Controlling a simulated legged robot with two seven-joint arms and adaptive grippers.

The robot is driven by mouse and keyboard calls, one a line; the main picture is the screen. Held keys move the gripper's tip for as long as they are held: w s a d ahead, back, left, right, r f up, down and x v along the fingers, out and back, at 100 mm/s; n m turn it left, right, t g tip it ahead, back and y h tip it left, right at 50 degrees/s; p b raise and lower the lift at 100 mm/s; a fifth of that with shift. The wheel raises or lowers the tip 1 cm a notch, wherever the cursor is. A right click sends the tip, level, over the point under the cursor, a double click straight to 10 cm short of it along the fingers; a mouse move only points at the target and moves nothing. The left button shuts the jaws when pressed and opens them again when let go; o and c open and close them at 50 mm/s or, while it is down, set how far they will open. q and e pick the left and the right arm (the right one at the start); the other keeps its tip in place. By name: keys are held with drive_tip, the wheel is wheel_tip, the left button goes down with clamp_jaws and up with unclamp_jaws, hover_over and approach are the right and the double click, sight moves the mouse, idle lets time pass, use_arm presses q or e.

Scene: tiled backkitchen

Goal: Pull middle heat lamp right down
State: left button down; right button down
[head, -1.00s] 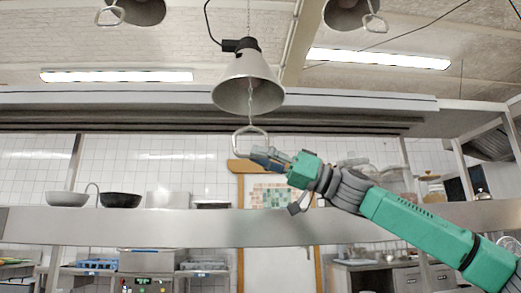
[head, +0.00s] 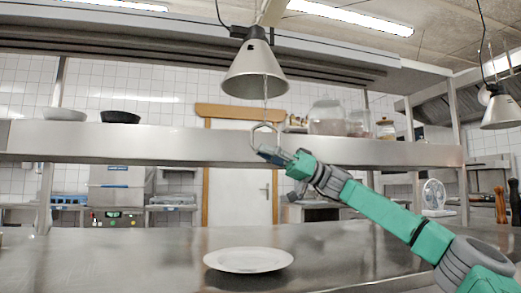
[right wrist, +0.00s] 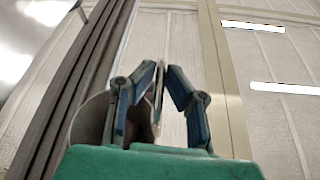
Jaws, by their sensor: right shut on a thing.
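The middle heat lamp (head: 255,75) is a grey metal cone with a dark top, hanging over the counter. A thin cord runs down from it to a pull handle (head: 265,127), a metal loop. My right gripper (head: 266,152) is shut on the bottom of this handle, below the lamp. In the right wrist view my right gripper (right wrist: 160,72) has its blue fingers on both sides of the thin handle (right wrist: 158,90). The lamp's cone (right wrist: 92,122) is partly hidden there behind my gripper. My left gripper is not in view.
A white plate (head: 248,260) lies on the steel counter (head: 130,262) below. A steel shelf (head: 180,143) with bowls (head: 120,117) and jars (head: 328,118) runs behind my gripper. Another heat lamp (head: 503,110) hangs at the right.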

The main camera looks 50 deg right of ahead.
drive_tip(key=shift+w+f, duration=0.1)
drive_tip(key=shift+f, duration=0.25)
drive_tip(key=c, duration=1.8)
unclamp_jaws()
drive_tip(key=shift+d, duration=0.1)
drive_tip(key=shift+o, duration=0.9)
drive_tip(key=shift+d, duration=0.35)
drive_tip(key=shift+s+d+f, duration=0.1)
drive_tip(key=shift+s+d, duration=0.25)
drive_tip(key=shift+s, duration=0.1)
drive_tip(key=v, duration=1.1)
drive_tip(key=shift+f, duration=0.15)
drive_tip(key=shift+w, duration=0.15)
